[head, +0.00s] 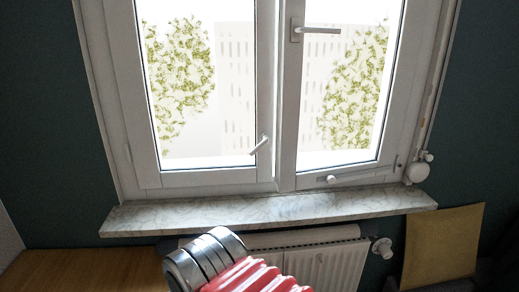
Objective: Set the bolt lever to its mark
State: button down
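A small light-grey lever (260,145) sits low on the inner stile of the left window sash and slants, its upper end to the right and its lower end to the left. It appears to be the bolt lever. I cannot make out a mark beside it at this size. My gripper is not in view, and nothing is seen touching the lever.
A horizontal handle (315,30) is on the right sash, with a white knob (331,179) on its lower rail. A marble sill (270,210) juts out below, above a white radiator (325,265). A wooden surface (80,270) is lower left, and a tan panel (440,245) lower right.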

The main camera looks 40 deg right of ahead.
aim_at(264, 135)
jog(key=z, duration=1.5)
jog(key=i, duration=0.4)
jog(key=u, duration=1.1)
